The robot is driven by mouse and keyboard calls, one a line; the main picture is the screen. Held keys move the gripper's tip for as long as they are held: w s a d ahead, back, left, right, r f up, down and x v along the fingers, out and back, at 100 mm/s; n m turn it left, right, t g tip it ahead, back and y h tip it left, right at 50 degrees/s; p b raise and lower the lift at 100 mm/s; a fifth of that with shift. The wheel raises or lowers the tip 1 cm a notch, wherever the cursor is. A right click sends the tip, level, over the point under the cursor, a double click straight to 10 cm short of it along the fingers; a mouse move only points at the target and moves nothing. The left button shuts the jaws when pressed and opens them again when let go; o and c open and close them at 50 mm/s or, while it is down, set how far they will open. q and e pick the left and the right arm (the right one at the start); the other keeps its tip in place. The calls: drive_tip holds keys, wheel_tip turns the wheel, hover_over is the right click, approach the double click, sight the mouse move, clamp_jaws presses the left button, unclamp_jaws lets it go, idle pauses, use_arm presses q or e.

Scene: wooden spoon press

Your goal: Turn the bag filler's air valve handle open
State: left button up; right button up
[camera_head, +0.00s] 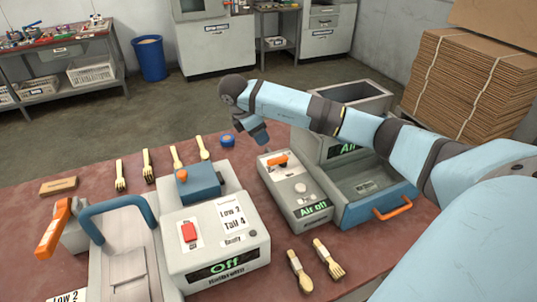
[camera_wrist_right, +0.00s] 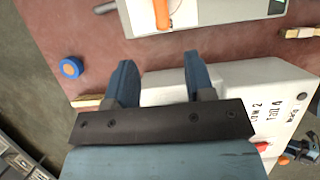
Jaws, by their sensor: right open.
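The orange air valve handle (camera_head: 278,161) lies on top of the grey bag filler control box (camera_head: 294,190), whose display reads "Air off". In the right wrist view the handle (camera_wrist_right: 162,17) shows at the top edge, partly cut off, ahead of the fingertips. My right gripper (camera_head: 259,135) is up and behind the handle in the head view, apart from it. In the right wrist view its two blue fingers (camera_wrist_right: 158,62) are spread with nothing between them. My left gripper is not in view.
A grey machine (camera_head: 215,250) reading "Off" stands left of the control box. A blue tray with an orange handle (camera_head: 393,208) is to its right. A small blue round object (camera_head: 227,141) sits on the red table near my gripper.

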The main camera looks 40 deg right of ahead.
sight(274, 159)
drive_tip(key=b+x, duration=0.1)
drive_tip(key=x, duration=1.1)
drive_tip(key=shift+s+f, duration=0.1)
clamp_jaws()
